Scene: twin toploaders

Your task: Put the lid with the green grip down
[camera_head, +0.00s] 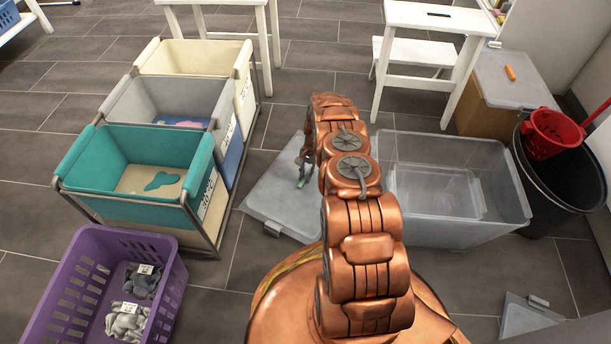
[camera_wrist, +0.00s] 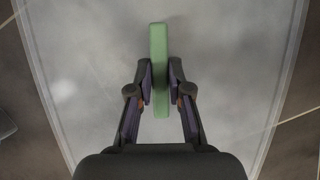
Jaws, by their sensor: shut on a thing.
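The lid (camera_head: 272,190) is a translucent grey panel, left of my arm in the head view, near floor level. Its green grip (camera_head: 302,183) shows at its middle, and in the wrist view the green grip (camera_wrist: 159,40) stands upright as a narrow bar. My gripper (camera_head: 303,176) is shut on the green grip, with a finger on each side of it in the wrist view (camera_wrist: 160,85). My arm hides the lid's right part in the head view. I cannot tell whether the lid touches the floor.
An open clear box (camera_head: 450,225) stands right of my arm. A cardboard box (camera_head: 485,118) has a lid with an orange grip (camera_head: 510,72). A black bin (camera_head: 565,190) holds a red bucket (camera_head: 552,133). Laundry bins (camera_head: 130,205) and a purple basket (camera_head: 62,300) stand left. Another lid (camera_head: 525,318) lies front right.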

